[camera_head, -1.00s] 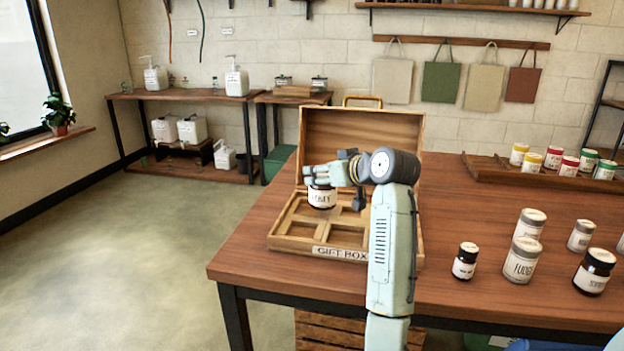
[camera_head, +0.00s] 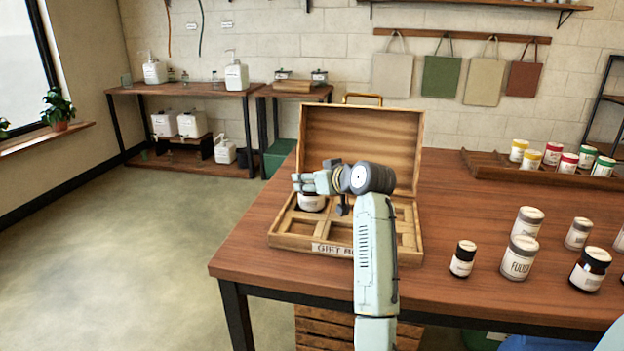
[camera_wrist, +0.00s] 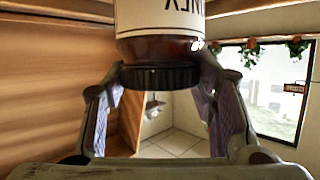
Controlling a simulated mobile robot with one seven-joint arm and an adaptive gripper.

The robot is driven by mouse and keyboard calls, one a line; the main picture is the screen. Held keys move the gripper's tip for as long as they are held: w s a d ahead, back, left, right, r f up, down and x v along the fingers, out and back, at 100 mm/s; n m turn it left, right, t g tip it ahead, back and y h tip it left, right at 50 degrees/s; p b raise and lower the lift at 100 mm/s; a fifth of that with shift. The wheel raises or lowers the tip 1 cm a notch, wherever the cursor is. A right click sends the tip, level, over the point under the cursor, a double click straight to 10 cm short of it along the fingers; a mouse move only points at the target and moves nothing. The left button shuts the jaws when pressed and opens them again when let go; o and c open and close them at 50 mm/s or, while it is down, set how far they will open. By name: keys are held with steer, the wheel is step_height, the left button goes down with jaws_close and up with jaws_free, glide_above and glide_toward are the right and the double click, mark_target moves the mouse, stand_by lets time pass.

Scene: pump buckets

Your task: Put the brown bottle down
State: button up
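The brown bottle (camera_wrist: 160,45), with a white label and black cap, hangs upside down in the wrist view. My gripper (camera_wrist: 160,80) has its fingers against both sides of the cap. In the head view, the bottle (camera_head: 311,202) shows mostly as its label below my gripper (camera_head: 309,187), over the left back compartment of the wooden gift box (camera_head: 295,241). Its lower end sits low at the compartment, but I cannot tell whether it touches the floor. The box lid (camera_head: 360,140) stands open behind.
Several jars and bottles stand on the right of the table, including a white jar (camera_head: 519,257) and a dark bottle (camera_head: 463,259). A wooden tray (camera_head: 490,167) with coloured tins is at the back right. The other box compartments look empty where visible.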

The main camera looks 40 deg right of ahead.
steer(key=o, duration=0.5)
steer(key=shift+s+r, duration=0.1)
steer(key=shift+r, duration=0.1)
steer(key=b+v, duration=0.1)
steer(key=v, duration=1)
steer(key=shift+s+r+b, duration=0.2)
steer(key=shift+s+b, duration=0.15)
steer(key=shift+a, duration=0.1)
